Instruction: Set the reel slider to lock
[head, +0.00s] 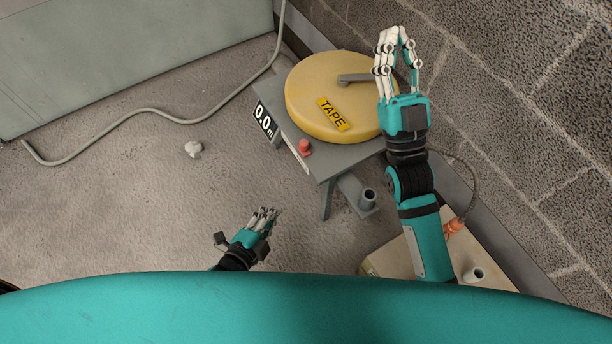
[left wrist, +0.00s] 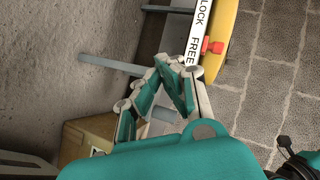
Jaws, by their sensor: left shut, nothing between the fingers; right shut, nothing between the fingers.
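The yellow tape reel (head: 330,85) lies on a grey stand (head: 345,160). Its red slider knob (head: 304,147) stands at the stand's front edge. In the left wrist view, the white strip (left wrist: 199,30) reads LOCK and FREE, and the red knob (left wrist: 213,46) is beside the word FREE. My left gripper (head: 267,214) is shut and empty, in front of the stand and lower left of the knob. In the left wrist view its fingertips (left wrist: 176,66) appear near the FREE end of the strip. My right gripper (head: 398,38) is shut and empty beside the reel's right edge, partly covering it.
A box (head: 390,262) with an orange cable plug (head: 454,226) stands at the lower right, by the block wall (head: 520,80). A grey conduit (head: 150,112) crosses the floor at the left. A crumpled white lump (head: 194,149) lies on otherwise clear floor.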

